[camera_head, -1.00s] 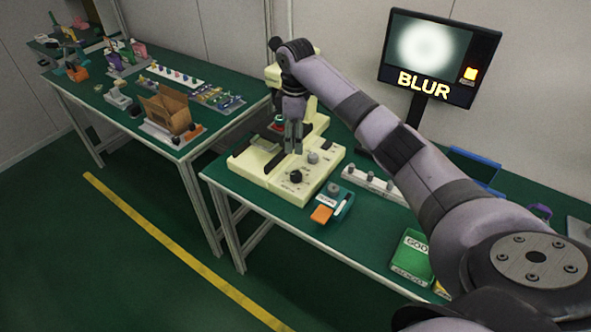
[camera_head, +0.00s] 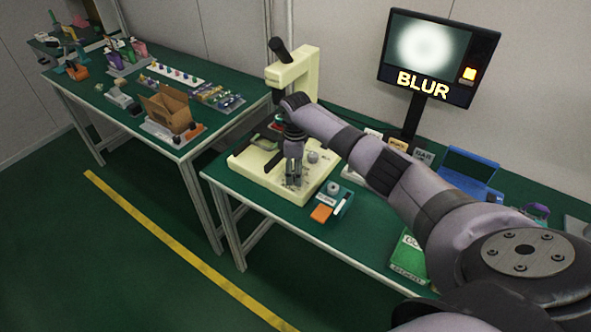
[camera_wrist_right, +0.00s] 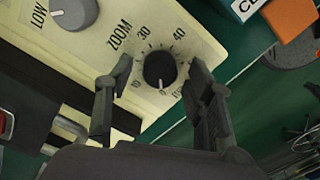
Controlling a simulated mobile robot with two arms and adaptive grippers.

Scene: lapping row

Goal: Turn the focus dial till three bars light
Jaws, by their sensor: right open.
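The cream microscope (camera_head: 300,72) stands on the green bench, its base under my right gripper. In the right wrist view a black dial (camera_wrist_right: 160,70) with a white pointer sits on the cream base, with numbers such as 30 and 40 and the word ZOOM beside it. My right gripper (camera_head: 293,183) is open above the front of the base. In the wrist view its fingers (camera_wrist_right: 159,80) lie either side of the dial; contact cannot be told. A grey knob (camera_wrist_right: 75,12) marked LOW is beside it. The monitor (camera_head: 440,55) shows a blurred white disc, BLUR and one lit block. My left gripper is out of view.
A teal tray (camera_head: 343,209) with an orange block (camera_head: 321,213) lies close to the base's front right. A blue bin (camera_head: 470,168) and a green box (camera_head: 408,256) are further right. A second bench with a cardboard box (camera_head: 168,106) stands left.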

